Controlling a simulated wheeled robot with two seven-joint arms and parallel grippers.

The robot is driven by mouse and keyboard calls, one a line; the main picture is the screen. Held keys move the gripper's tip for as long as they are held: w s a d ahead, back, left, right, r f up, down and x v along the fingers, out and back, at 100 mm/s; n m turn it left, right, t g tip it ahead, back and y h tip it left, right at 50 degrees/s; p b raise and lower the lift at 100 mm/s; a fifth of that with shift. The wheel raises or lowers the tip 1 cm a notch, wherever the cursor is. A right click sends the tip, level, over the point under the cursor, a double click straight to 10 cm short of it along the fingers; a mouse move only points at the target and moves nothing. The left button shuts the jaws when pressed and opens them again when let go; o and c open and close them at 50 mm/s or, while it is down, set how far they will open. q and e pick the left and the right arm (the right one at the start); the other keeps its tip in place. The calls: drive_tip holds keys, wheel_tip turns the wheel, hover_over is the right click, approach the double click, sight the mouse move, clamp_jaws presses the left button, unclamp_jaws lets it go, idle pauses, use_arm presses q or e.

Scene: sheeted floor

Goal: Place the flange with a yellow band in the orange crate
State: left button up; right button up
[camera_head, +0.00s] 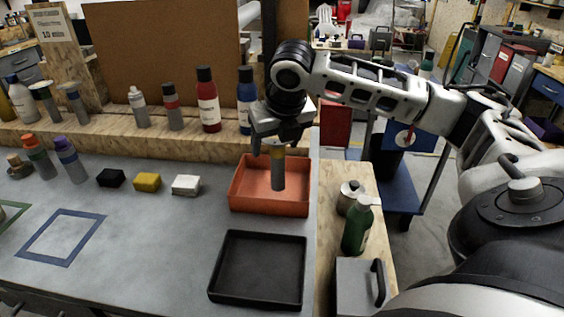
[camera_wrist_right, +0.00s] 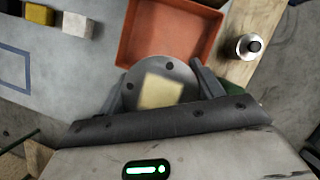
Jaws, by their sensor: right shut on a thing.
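The flange with a yellow band (camera_head: 278,176) is a grey cylinder, held upright below my right gripper (camera_head: 281,138). Its yellow band shows just under the fingers. In the right wrist view its round grey top (camera_wrist_right: 136,87), with a pale yellow patch, sits between the two fingers (camera_wrist_right: 163,88). The right gripper is shut on it. The orange crate (camera_head: 270,208) is on the table directly below and around the flange in the picture. I cannot tell whether the flange's lower end touches the crate floor. No other object shows inside the crate. My left gripper is not in view.
A black tray (camera_head: 258,295) lies in front of the crate. Black, yellow (camera_head: 147,182) and white blocks (camera_head: 186,185) stand to its left. Several bottles, including a red one (camera_head: 208,105), line the wooden ledge behind. A green bottle (camera_head: 357,231) stands on the right. The table's middle is clear.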

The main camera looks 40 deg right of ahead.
drive_tip(key=d+f, duration=0.1)
drive_tip(key=w+d+f, duration=0.1)
drive_tip(key=f, duration=0.1)
drive_tip(key=shift+d+f, duration=0.2)
drive_tip(key=shift+d, duration=0.15)
wheel_tip(320, 180, down, 3)
drive_tip(key=shift+w+d+f, duration=0.1)
drive_tip(key=shift+d+f, duration=0.05)
drive_tip(key=shift+f, duration=0.05)
drive_tip(key=o, duration=1.1)
drive_tip(key=shift+f, duration=0.15)
drive_tip(key=v, duration=1.2)
drive_tip(key=shift+p, duration=0.4)
